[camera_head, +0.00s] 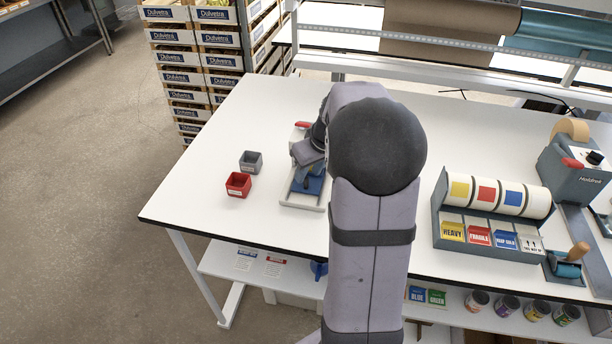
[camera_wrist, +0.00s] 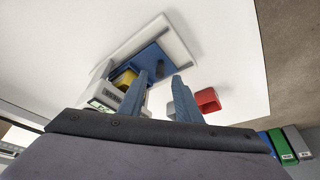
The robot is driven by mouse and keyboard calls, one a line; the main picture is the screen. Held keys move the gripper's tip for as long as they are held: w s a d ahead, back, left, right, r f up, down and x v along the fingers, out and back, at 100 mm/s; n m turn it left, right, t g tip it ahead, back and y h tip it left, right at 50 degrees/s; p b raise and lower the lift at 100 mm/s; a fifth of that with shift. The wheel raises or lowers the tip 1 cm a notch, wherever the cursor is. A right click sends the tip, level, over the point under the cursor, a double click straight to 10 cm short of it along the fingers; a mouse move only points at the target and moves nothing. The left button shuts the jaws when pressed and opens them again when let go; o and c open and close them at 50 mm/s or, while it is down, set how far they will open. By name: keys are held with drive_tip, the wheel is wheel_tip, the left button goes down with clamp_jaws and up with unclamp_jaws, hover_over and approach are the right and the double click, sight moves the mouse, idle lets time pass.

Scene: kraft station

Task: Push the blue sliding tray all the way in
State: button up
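The blue sliding tray (camera_wrist: 148,57) lies on a pale rectangular base plate (camera_wrist: 176,36) in the wrist view. It has a dark upright knob and a yellow piece (camera_wrist: 124,77) at its inner end, beside a grey-white machine body. In the head view the blue tray (camera_head: 314,186) shows partly below my gripper, on its base (camera_head: 302,205). My gripper (camera_wrist: 164,76) is open, its two blue-grey fingers apart with nothing visible between them. The fingertips point toward the tray's knob; I cannot tell whether they touch it. My arm hides much of the machine in the head view.
A red bin (camera_head: 238,184) and a grey bin (camera_head: 251,161) stand left of the machine on the white table (camera_head: 200,190). A label-roll dispenser (camera_head: 492,215) and a tape machine (camera_head: 575,170) stand at right. The table's front-left area is clear.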

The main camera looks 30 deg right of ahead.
drive_tip(key=shift+p+x, duration=0.55)
drive_tip(key=shift+x, duration=1.65)
clamp_jaws()
